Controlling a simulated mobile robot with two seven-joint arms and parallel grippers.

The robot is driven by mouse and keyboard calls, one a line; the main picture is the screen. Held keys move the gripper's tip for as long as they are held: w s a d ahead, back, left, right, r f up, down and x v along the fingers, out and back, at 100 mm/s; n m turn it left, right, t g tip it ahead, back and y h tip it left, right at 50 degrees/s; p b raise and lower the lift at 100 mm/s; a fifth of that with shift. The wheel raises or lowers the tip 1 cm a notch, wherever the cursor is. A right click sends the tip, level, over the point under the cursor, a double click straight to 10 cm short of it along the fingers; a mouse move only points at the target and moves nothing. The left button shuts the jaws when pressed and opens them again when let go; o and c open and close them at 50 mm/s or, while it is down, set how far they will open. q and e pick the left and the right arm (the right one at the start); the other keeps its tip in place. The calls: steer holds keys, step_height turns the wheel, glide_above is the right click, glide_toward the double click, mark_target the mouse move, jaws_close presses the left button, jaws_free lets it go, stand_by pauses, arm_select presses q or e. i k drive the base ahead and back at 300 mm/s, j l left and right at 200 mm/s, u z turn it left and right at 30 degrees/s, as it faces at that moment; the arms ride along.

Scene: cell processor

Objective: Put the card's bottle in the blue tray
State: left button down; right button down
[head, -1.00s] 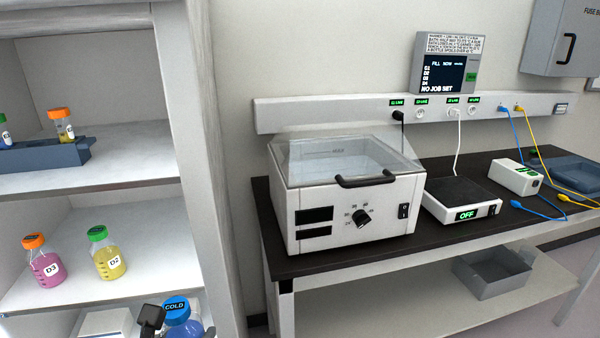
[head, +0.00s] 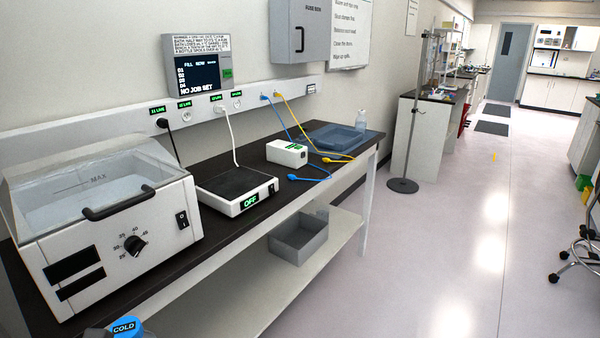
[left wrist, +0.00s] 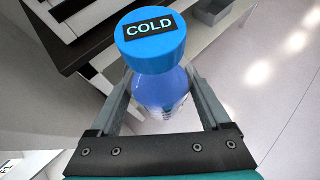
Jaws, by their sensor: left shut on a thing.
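My left gripper (left wrist: 158,95) is shut on a bottle (left wrist: 160,88) with a blue cap marked COLD and a blue body. The cap (head: 125,327) shows at the bottom left of the head view, in front of the bench; the rest of the bottle is cut off there. The blue tray (head: 340,142) lies at the far right end of the dark bench, well away from the bottle. A printed card (head: 196,47) sits above a screen reading NO JOB SET; its text is too small to read surely. My right gripper is not in view.
A lidded water bath (head: 110,225) stands at the near left of the bench (head: 245,222). A plate marked OFF (head: 235,188) and a white box (head: 287,153) with blue and yellow cables lie between it and the tray. A grey bin (head: 300,240) sits on the lower shelf.

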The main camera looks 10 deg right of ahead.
mark_target(339, 141)
steer(key=i+l+z, duration=0.55)
steer(key=i, duration=0.2)
steer(key=i+l+z, duration=0.25)
steer(key=i, duration=0.15)
steer(key=i+l, duration=0.1)
steer(key=i, duration=0.5)
steer(key=i+l+z, duration=0.1)
steer(key=i, duration=0.55)
